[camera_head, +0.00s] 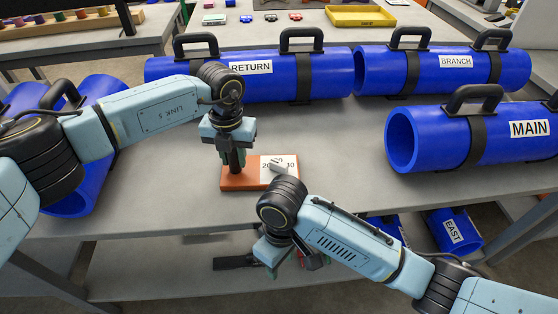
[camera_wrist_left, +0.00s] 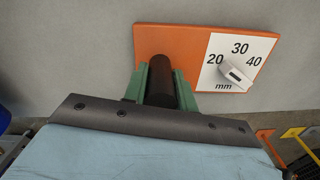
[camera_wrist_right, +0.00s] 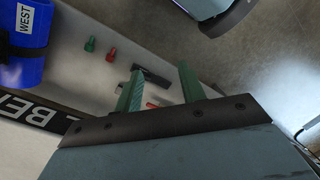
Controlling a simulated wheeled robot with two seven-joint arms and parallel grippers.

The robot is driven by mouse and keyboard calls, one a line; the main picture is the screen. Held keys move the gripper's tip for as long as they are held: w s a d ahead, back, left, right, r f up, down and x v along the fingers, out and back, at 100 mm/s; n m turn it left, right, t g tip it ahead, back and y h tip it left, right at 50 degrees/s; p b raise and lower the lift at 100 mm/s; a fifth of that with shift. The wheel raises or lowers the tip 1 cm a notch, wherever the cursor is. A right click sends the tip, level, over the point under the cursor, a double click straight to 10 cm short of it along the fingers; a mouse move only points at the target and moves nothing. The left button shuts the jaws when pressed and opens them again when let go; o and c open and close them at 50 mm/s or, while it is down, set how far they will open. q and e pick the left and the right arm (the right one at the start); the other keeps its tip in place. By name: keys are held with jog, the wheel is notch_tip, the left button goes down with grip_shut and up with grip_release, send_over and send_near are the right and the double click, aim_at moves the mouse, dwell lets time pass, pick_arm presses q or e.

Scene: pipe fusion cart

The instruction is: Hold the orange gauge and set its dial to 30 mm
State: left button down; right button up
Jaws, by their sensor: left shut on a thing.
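The orange gauge (camera_head: 232,182) lies on the table near its front edge, with a white dial face marked 20, 30, 40 and mm. My left gripper (camera_head: 236,158) is shut on the gauge's black upright handle (camera_wrist_left: 186,90), with a green finger on each side. In the left wrist view, the light grey dial knob (camera_wrist_left: 235,76) lies slanted, its upper-left end toward 20. In the head view the knob is partly hidden near my right arm. My right gripper (camera_wrist_right: 158,84) is open and empty, in front of the table edge, low over the lower shelf.
Large blue pipes labelled RETURN (camera_head: 270,77), BRANCH (camera_head: 425,72) and MAIN (camera_head: 490,140) lie behind and right of the gauge. More blue pipes lie at left. A lower shelf (camera_head: 150,270) holds small green and red parts (camera_wrist_right: 112,53) and the EAST pipe (camera_head: 455,232).

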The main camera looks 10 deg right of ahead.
jog(key=w+d+r+n+t, duration=0.1)
jog(key=w+d+r+n, duration=0.25)
jog(key=d+r, duration=0.35)
notch_tip(320, 180, up, 8)
jog(key=m+t+y, duration=0.2)
jog(key=t+y, duration=0.1)
send_over(281, 164)
jog(key=s+d, duration=0.2)
jog(key=shift+d+f+n, duration=0.1)
jog(key=shift+n, duration=0.15)
jog(key=shift+w, duration=0.25)
jog(key=shift+w+f, duration=0.1)
jog(key=shift+f, duration=0.15)
jog(key=shift+x, duration=2.6)
grip_shut()
